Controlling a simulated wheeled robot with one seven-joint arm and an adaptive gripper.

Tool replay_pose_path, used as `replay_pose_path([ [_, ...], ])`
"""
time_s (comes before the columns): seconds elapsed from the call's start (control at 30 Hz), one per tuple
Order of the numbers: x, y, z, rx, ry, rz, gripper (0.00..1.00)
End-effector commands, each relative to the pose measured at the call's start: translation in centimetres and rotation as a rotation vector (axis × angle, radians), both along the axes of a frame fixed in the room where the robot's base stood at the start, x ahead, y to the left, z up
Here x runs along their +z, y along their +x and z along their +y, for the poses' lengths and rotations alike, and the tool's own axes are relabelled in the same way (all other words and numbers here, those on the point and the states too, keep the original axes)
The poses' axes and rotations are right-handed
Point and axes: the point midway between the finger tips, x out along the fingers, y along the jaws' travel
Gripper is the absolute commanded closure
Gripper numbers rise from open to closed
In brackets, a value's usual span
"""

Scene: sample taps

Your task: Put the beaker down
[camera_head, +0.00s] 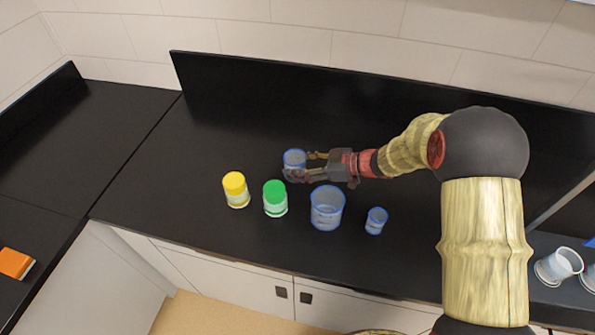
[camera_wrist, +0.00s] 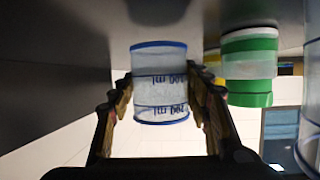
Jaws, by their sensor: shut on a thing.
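A small clear beaker (camera_head: 294,158) with blue rims is at the far side of the row of containers on the black counter. My gripper (camera_head: 300,166) reaches in from the right and is shut on this beaker, one finger on each side. In the wrist view the beaker (camera_wrist: 160,62) sits between the two fingers, with its volume print upside down. It looks upright in the head view. I cannot tell whether its base touches the counter.
Near the held beaker stand a yellow-lidded jar (camera_head: 236,190), a green-lidded jar (camera_head: 275,199), a larger beaker (camera_head: 327,209) and a smaller beaker (camera_head: 376,221). The black counter (camera_head: 170,165) is clear to the left. A low black back wall (camera_head: 250,85) runs behind.

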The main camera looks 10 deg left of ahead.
Motion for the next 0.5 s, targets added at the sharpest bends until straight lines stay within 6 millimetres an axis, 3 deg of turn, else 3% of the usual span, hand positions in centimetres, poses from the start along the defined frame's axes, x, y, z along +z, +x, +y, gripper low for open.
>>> replay_pose_path([
  [0.03,-1.19,-0.04,-0.01,-0.001,0.0,0.002,0.71],
  [0.1,-1.66,-0.04,-0.01,0.0,0.0,0.001,0.71],
  [0.47,-1.71,-0.04,-0.01,0.0,0.0,0.0,0.71],
  [0.5,-1.76,-0.03,-0.01,-0.001,0.0,-0.001,0.52],
])
